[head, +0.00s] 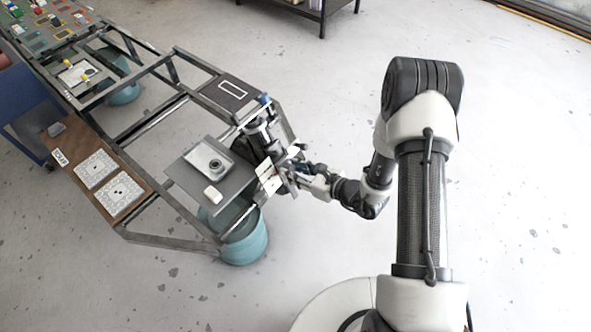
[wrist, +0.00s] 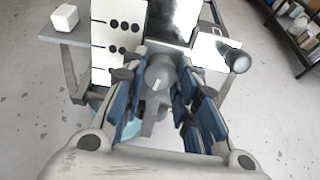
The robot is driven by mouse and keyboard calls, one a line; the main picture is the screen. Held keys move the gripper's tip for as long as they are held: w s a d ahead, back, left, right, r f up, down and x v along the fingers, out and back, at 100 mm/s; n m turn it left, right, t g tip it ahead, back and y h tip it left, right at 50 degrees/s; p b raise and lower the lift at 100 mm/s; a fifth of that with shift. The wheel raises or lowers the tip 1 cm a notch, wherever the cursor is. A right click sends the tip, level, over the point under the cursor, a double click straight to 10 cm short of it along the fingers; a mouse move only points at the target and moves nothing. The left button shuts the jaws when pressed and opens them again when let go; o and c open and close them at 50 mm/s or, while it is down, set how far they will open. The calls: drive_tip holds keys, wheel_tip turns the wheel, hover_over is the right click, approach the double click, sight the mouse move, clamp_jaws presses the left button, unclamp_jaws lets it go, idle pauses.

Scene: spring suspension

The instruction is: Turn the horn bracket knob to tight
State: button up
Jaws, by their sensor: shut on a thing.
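The horn bracket knob (wrist: 159,72) is a round grey knob with a short white mark on its face, in the middle of the wrist view. My gripper (wrist: 160,92) has its blue-padded fingers on the left and right of the knob, shut on it. The lower part of the knob's mount is partly hidden between the fingers. In the head view my gripper (head: 292,174) is at the right end of the frame, against the bracket; the knob is too small to make out there.
A white panel with black dots (wrist: 117,48) stands just left of the knob. Another round grey knob (wrist: 238,61) is at the right by a white plate. A white block (wrist: 65,17) sits on a grey shelf.

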drive_tip(key=shift+a+r+m+p, duration=0.1)
drive_tip(key=shift+m+p, duration=2.25)
drive_tip(key=shift+m, duration=6.25)
drive_tip(key=o, duration=1.1)
drive_tip(key=shift+c, duration=0.2)
